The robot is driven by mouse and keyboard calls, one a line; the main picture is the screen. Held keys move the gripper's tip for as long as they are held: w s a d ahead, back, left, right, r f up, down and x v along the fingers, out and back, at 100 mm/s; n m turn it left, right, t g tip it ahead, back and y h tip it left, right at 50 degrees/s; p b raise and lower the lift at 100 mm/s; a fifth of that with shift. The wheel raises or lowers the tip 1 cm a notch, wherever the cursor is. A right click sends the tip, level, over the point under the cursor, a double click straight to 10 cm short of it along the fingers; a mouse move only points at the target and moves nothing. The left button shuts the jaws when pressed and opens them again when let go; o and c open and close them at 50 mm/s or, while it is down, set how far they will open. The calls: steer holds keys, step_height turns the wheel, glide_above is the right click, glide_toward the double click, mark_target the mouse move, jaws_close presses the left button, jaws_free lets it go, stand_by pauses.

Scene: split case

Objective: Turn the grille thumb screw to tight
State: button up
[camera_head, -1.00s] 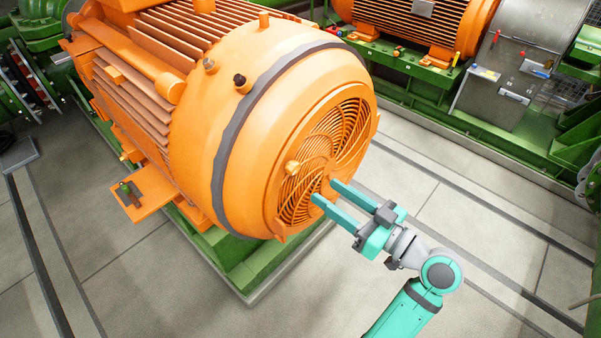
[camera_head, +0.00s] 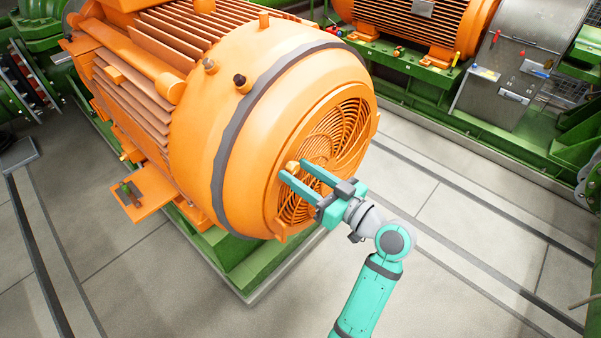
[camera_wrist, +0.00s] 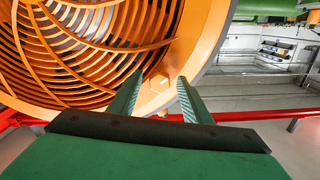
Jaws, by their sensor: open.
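The grille thumb screw (camera_head: 292,166) is a small brass-coloured knob on the rim of the round grille (camera_head: 350,135) at the end of the large orange motor (camera_head: 240,110). In the wrist view the screw (camera_wrist: 157,81) shows as a faceted head on the orange rim, beside the curved grille bars (camera_wrist: 75,45). My gripper (camera_head: 293,170) is open, its two teal fingers pointing at the screw. In the wrist view the screw appears between the fingertips (camera_wrist: 158,86), with space on both sides. I cannot tell how deep the fingers reach around it.
The motor stands on a green base (camera_head: 250,268) on a grey tiled floor. A second orange motor (camera_head: 420,25) and a grey metal cabinet (camera_head: 515,65) stand at the back right. The floor right of the motor is clear.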

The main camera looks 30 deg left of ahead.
steer(key=c, duration=1)
steer(key=shift+c, duration=0.2)
steer(key=shift+m, duration=0.4)
steer(key=m, duration=0.4)
steer(key=shift+s+m, duration=0.1)
steer(key=shift+m, duration=0.2)
steer(key=m, duration=0.9)
steer(key=shift+r, duration=0.1)
steer(key=m, duration=0.3)
steer(key=shift+m, duration=0.3)
steer(key=m, duration=0.6)
steer(key=shift+r+m, duration=0.1)
steer(key=shift+m, duration=0.2)
